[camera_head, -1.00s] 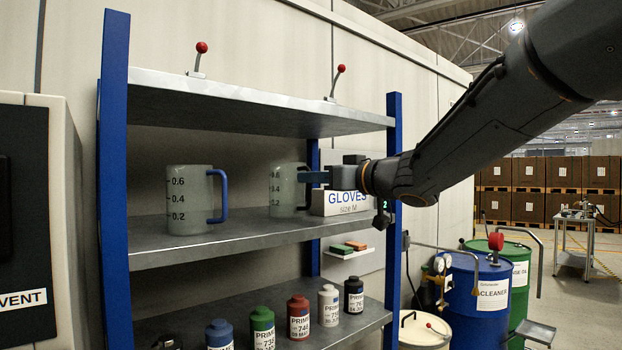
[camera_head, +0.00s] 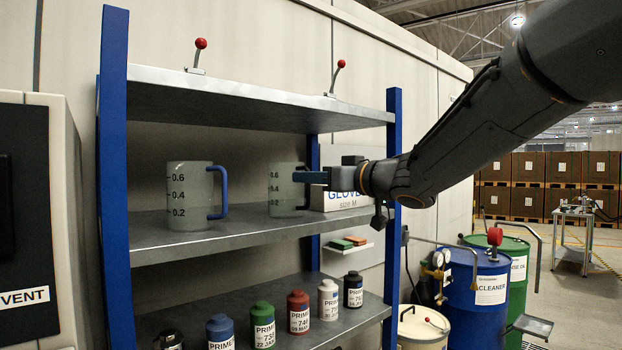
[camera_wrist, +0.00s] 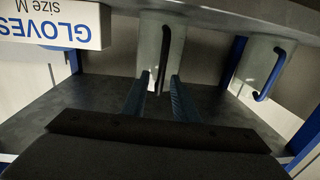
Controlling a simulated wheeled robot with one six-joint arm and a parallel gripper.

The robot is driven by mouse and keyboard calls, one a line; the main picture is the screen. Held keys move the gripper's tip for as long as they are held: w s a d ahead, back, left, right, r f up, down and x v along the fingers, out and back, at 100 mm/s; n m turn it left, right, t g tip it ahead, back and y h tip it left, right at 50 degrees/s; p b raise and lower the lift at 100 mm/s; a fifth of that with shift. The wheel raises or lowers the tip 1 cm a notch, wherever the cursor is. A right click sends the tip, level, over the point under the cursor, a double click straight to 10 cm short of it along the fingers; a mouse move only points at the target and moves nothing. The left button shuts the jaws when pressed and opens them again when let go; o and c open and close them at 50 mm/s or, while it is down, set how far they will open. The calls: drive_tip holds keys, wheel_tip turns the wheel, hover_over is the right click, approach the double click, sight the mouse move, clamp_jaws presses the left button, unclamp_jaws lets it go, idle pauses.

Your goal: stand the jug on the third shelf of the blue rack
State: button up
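A translucent jug (camera_head: 283,192) with a dark handle appears to stand upright on the middle visible shelf (camera_head: 230,235) of the blue rack (camera_head: 117,180). Its scale marks face the head camera. My gripper (camera_head: 300,177) is at the jug's handle side, level with its upper half. In the wrist view, which is upside down, my two blue fingers (camera_wrist: 160,85) are apart. The jug's dark handle (camera_wrist: 165,55) lies between them, with gaps showing on both sides. A second jug (camera_head: 188,197) with a blue handle stands to the left on the same shelf.
A gloves box (camera_head: 340,200) is right beside the dark-handled jug, partly behind my gripper. Another shelf (camera_head: 250,100) lies overhead. Several primer bottles (camera_head: 263,325) stand on the lower shelf. The right rack post (camera_head: 394,160) is close to my arm. Drums (camera_head: 478,285) stand further right.

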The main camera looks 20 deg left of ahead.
drive_tip(key=b+v, duration=0.2)
drive_tip(key=v, duration=1)
drive_tip(key=shift+r+b, duration=0.25)
drive_tip(key=shift+b, duration=0.15)
drive_tip(key=w+d+f+m+t+h, duration=0.3)
drive_tip(key=w+d+f+m+h, duration=0.15)
drive_tip(key=d+f, duration=0.25)
drive_tip(key=w+d+f+m+t+h, duration=0.3)
drive_tip(key=w+d+f+h, duration=0.15)
drive_tip(key=d+f, duration=0.3)
drive_tip(key=d+f+m+g+h, duration=0.2)
drive_tip(key=d+f+m+h, duration=0.15)
drive_tip(key=d+f, duration=0.7)
drive_tip(key=s+d+f+m+g+h, duration=0.1)
drive_tip(key=s+d+f+g+h, duration=0.1)
drive_tip(key=s+d+f, duration=0.5)
drive_tip(key=s+d+f+g+h, duration=0.25)
drive_tip(key=s+f, duration=0.35)
drive_tip(key=f, duration=0.3)
drive_tip(key=s+d+f+g, duration=0.1)
drive_tip(key=s+f+g, duration=0.1)
drive_tip(key=s, duration=0.4)
drive_tip(key=s+d+f+m+g, duration=0.1)
drive_tip(key=s+f+g, duration=0.2)
drive_tip(key=s, duration=0.4)
drive_tip(key=shift+s+d+f, duration=0.15)
drive_tip(key=shift+d+f, duration=0.25)
drive_tip(key=shift+f, duration=0.45)
